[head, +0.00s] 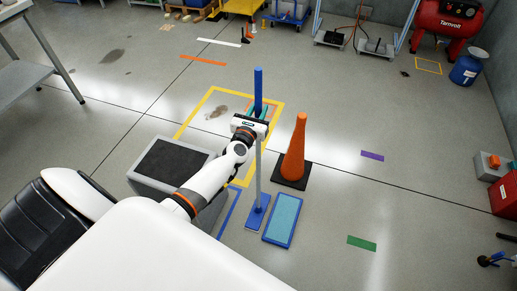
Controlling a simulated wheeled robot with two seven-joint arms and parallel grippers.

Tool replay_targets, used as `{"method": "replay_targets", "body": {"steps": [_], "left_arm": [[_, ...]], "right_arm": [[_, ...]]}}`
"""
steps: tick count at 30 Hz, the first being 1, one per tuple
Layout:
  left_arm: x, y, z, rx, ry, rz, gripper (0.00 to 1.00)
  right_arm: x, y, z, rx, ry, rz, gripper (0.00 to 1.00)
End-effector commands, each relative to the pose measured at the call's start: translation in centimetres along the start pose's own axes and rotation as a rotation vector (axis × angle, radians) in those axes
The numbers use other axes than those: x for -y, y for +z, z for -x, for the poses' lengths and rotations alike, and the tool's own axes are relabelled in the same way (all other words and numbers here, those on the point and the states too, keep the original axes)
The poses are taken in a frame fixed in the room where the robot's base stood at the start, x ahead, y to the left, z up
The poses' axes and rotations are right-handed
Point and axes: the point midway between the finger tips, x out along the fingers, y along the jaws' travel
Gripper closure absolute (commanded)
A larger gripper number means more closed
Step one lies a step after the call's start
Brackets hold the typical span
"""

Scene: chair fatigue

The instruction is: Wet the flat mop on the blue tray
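The flat mop (259,165) stands upright, with a blue upper handle, a grey shaft and a flat blue head (257,211). The head is at floor level just left of the blue tray, outside it. The blue tray (270,239) lies on the floor with a light blue surface inside its rim. My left gripper (260,111) is at the lower part of the blue handle, its fingers around it; it appears shut on the mop. The gripper body hides a short piece of the shaft. My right gripper is not in view.
An orange cone (297,150) on a black base stands close right of the mop. A grey box with a dark top (172,163) sits under my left arm. A yellow floor outline (205,102) surrounds a brown stain (217,112). Floor right of the tray is mostly clear.

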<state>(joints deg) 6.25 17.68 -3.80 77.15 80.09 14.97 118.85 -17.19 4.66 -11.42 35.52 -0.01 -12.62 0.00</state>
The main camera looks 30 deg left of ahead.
Motion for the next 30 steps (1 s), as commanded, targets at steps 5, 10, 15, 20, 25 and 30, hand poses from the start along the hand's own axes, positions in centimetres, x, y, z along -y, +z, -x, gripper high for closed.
{"method": "replay_targets", "body": {"steps": [5, 10, 15, 20, 25, 30], "left_arm": [[0.0, 0.0, 0.0, 0.0, 0.0, 0.0, 1.0], [0.0, -0.4, -0.1, -0.005, -0.001, 0.0, 1.0], [0.0, -1.1, -0.1, -0.005, -0.001, 0.001, 1.0], [0.0, -2.0, -0.1, -0.005, 0.0, 0.001, 1.0], [0.0, -3.0, -0.1, -0.005, -0.001, 0.001, 1.0], [0.1, -3.9, -0.1, -0.006, -0.002, 0.0, 1.0]], "right_arm": [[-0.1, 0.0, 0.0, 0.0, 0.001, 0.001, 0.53], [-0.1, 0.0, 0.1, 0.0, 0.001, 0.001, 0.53], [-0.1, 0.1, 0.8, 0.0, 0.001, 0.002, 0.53], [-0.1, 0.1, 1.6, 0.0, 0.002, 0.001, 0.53], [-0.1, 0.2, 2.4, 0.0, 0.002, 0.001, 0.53], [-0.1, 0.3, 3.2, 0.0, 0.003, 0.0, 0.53]]}}
